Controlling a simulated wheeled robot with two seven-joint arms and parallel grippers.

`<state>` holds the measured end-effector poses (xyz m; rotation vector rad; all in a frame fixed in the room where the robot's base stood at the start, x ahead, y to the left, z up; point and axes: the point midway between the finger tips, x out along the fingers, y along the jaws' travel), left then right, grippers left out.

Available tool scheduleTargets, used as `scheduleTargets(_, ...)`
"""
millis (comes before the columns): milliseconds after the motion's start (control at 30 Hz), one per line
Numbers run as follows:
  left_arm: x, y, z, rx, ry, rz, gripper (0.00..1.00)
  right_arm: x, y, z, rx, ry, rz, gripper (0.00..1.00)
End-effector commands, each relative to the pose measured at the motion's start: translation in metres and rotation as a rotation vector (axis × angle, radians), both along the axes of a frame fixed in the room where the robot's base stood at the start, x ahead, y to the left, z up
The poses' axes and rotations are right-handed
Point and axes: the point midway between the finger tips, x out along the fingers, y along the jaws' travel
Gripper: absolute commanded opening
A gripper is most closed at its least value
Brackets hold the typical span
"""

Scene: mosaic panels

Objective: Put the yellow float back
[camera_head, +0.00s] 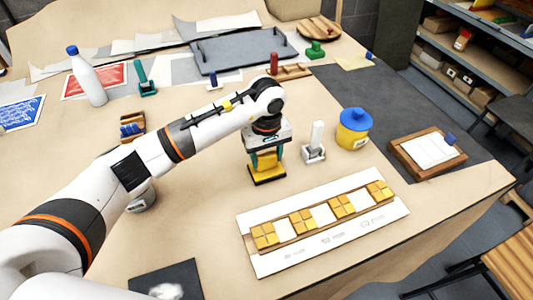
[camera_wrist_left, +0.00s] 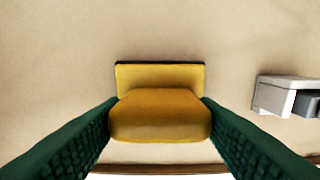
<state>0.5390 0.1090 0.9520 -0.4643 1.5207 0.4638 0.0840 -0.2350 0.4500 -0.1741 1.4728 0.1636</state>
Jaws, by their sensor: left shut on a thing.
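The yellow float (camera_head: 267,174) is a yellow block with a dark base and a raised grip. It is at the middle of the table, behind the white mosaic panel. In the left wrist view the float (camera_wrist_left: 160,115) sits between the two green fingers. My left gripper (camera_head: 264,158) reaches down from above and is shut on the float's grip. I cannot tell whether the base touches the table. My right gripper does not show.
A white panel (camera_head: 325,242) with yellow tiles lies in front. A white-grey tool (camera_head: 314,150) and a blue-lidded yellow pot (camera_head: 353,130) stand to the right of the float. A wooden tray (camera_head: 403,157) is further right. A white bottle (camera_head: 88,78) stands back left. Bare table lies left of the panel.

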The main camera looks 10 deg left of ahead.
Motion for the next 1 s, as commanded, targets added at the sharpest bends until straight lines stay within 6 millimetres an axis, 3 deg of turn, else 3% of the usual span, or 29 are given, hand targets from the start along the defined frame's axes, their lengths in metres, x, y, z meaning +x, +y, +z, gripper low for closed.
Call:
scheduleTargets(200, 0.000, 0.000, -0.004, 0.001, -0.001, 0.000, 0.36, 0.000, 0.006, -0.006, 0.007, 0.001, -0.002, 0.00)
scheduleTargets(233, 0.000, 0.000, -0.004, 0.001, -0.001, 0.000, 0.56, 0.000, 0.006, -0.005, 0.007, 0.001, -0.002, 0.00)
scheduleTargets(367, 0.000, 0.000, -0.003, 0.001, 0.001, 0.000, 0.76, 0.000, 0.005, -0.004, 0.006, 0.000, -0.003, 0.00)
scheduleTargets(767, 0.001, 0.000, 0.004, -0.001, -0.002, 0.000, 0.76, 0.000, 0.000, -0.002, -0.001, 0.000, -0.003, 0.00)
scheduleTargets(1000, 0.001, 0.000, 0.049, 0.001, -0.007, -0.001, 0.76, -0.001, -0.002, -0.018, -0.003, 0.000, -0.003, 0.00)
